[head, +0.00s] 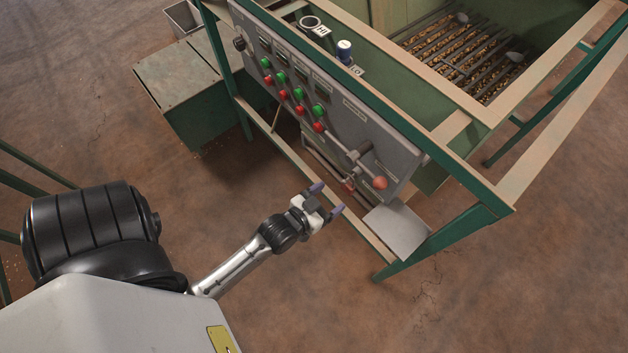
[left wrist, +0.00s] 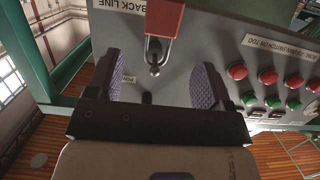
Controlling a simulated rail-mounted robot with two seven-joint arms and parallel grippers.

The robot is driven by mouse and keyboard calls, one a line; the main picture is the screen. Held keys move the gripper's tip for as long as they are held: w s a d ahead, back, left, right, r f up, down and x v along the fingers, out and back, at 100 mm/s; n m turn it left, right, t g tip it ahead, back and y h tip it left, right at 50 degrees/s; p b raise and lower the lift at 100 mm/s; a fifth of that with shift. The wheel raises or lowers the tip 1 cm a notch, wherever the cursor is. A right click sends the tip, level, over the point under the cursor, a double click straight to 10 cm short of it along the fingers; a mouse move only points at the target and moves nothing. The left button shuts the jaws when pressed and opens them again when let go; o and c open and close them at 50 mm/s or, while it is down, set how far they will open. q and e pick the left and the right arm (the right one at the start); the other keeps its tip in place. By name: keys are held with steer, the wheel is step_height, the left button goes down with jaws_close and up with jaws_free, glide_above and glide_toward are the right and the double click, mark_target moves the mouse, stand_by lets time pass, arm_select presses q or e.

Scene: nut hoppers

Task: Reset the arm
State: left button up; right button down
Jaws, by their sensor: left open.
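My left gripper (head: 327,199) is open in the head view, with its two purple-padded fingers apart and nothing seen between them. It is in front of the lower right end of the grey control panel (head: 340,125). In the left wrist view the open fingers (left wrist: 158,80) point at the panel. A red padlock-like block (left wrist: 165,18) with a metal shackle shows beyond and between the fingertips. I cannot tell whether the fingers touch anything. My right gripper is not in view.
The panel carries red buttons (head: 283,94), green buttons (head: 299,93) and a lever with a red knob (head: 380,183). A hopper with a grate (head: 470,50) over nuts is behind. A grey plate (head: 397,230) juts out at lower right. Open floor (head: 330,300) lies in front.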

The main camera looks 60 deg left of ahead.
arm_select(q)
steer(key=shift+v, duration=2.65)
steer(key=s+d+f+g+h, duration=0.2)
steer(key=s+f+g, duration=0.4)
steer(key=f+g, duration=0.15)
steer(key=s+d+r+m+g, duration=0.2)
steer(key=s+r+g, duration=0.2)
steer(key=s+g, duration=0.1)
step_height(320, 180, up, 33)
steer(key=w+m+p, duration=0.1)
steer(key=p, duration=3)
steer(key=shift+t, duration=0.35)
